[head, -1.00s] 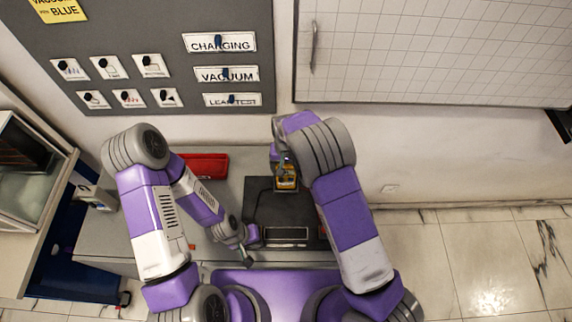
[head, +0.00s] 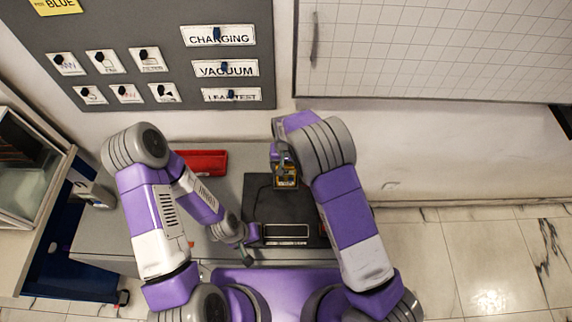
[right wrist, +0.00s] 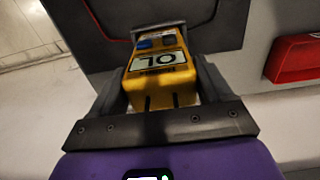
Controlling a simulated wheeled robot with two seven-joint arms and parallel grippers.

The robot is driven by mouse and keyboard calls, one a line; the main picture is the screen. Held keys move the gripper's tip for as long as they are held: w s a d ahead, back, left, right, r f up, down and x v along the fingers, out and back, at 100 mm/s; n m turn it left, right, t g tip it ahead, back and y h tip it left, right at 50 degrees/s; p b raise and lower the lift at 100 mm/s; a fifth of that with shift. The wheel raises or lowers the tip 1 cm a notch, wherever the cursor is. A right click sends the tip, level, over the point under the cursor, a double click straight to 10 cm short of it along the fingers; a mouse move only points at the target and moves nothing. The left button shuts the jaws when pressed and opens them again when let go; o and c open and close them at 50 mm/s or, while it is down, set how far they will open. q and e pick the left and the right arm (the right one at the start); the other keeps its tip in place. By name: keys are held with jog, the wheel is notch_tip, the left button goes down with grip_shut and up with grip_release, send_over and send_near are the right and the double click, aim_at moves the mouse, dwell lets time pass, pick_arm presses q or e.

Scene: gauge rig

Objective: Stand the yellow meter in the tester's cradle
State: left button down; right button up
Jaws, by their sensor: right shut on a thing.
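The yellow meter (head: 286,182) is held by my right gripper (head: 284,160) above the far part of the dark tester (head: 262,207). In the right wrist view the meter (right wrist: 158,84) sits between the fingers of my right gripper (right wrist: 160,82), its display reading OL upside down. A light-edged frame (head: 285,241) shows at the tester's near side; I cannot tell whether it is the cradle. The meter's lower end is hidden, so contact with the tester cannot be told. My left gripper (head: 246,254) is low beside the tester's near left corner; its fingers are too small to read.
A red tray (head: 203,162) lies on the grey bench (head: 160,238) at the back left and also shows in the right wrist view (right wrist: 295,58). A wall board with labels stands behind. Bare bench lies left of the tester.

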jog(key=o, duration=1.6)
pick_arm(q)
jog(key=shift+r+p, duration=1.95)
pick_arm(e)
jog(key=shift+s+r, duration=2.5)
jog(key=shift+r, duration=0.05)
